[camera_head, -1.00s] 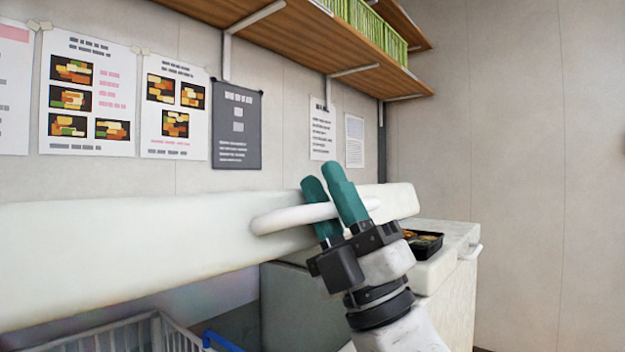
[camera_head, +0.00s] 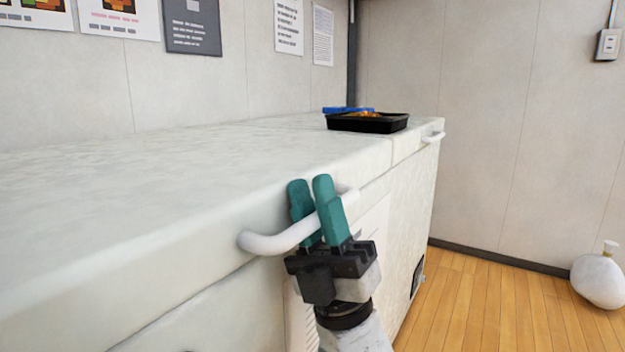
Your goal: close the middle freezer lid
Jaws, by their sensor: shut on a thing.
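The white freezer lid (camera_head: 150,195) lies flat and looks level with the lid beyond it. Its white bar handle (camera_head: 270,242) is on the front edge. My gripper (camera_head: 312,205), with two teal fingers, is shut on this handle, one finger on each side of the bar. A thin dark seam shows between the lid and the white freezer body (camera_head: 225,318) at lower left.
A black bento tray (camera_head: 368,123) with food and a blue item (camera_head: 345,109) sits on top toward the far end. Another handle (camera_head: 434,137) is at the far right. A white bag (camera_head: 599,277) stands on the wooden floor (camera_head: 480,315), which is otherwise clear.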

